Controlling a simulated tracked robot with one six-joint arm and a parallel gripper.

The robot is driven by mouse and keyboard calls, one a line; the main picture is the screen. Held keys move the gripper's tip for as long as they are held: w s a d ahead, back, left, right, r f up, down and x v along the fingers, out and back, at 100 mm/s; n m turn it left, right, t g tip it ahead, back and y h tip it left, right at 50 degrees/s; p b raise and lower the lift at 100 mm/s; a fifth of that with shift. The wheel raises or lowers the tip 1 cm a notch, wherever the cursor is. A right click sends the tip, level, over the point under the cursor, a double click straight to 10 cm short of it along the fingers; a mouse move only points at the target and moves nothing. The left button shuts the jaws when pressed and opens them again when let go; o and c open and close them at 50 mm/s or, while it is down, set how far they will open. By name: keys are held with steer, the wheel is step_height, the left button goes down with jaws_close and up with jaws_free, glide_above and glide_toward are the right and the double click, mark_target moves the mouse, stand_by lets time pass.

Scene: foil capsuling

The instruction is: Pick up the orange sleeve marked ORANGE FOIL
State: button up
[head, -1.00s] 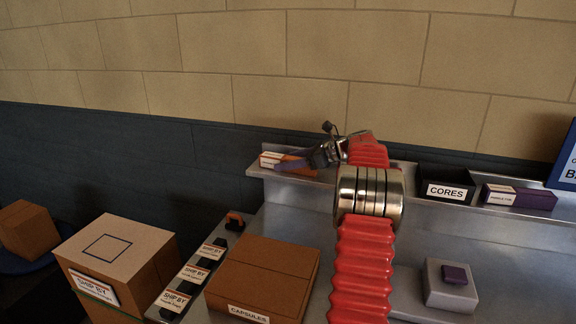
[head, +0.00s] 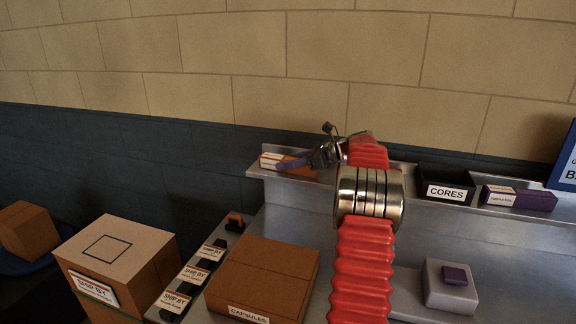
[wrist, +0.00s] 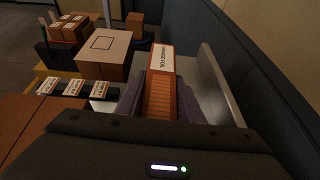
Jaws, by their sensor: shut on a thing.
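The orange sleeve (wrist: 161,95), with a white end label reading ORANGE FOIL, lies on the raised back shelf. In the head view its labelled end (head: 270,161) shows at the shelf's left end, and the rest is partly hidden by my gripper. My gripper (head: 290,163) reaches it from the right. In the wrist view the two purple-grey fingers of my gripper (wrist: 161,108) sit on either side of the sleeve and are shut on it. I cannot tell whether the sleeve is clear of the shelf.
A purple sleeve (head: 520,197) and a dark CORES bin (head: 445,190) stand on the shelf (head: 408,178) to the right. A CAPSULES carton (head: 264,275) and SHIP BY holders (head: 197,274) are below. The wall runs close behind the shelf.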

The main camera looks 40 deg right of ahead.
mark_target(288, 159)
steer(key=shift+r, duration=0.1)
step_height(288, 159, up, 10)
steer(key=shift+f, duration=0.1)
stand_by(0.3)
stand_by(0.5)
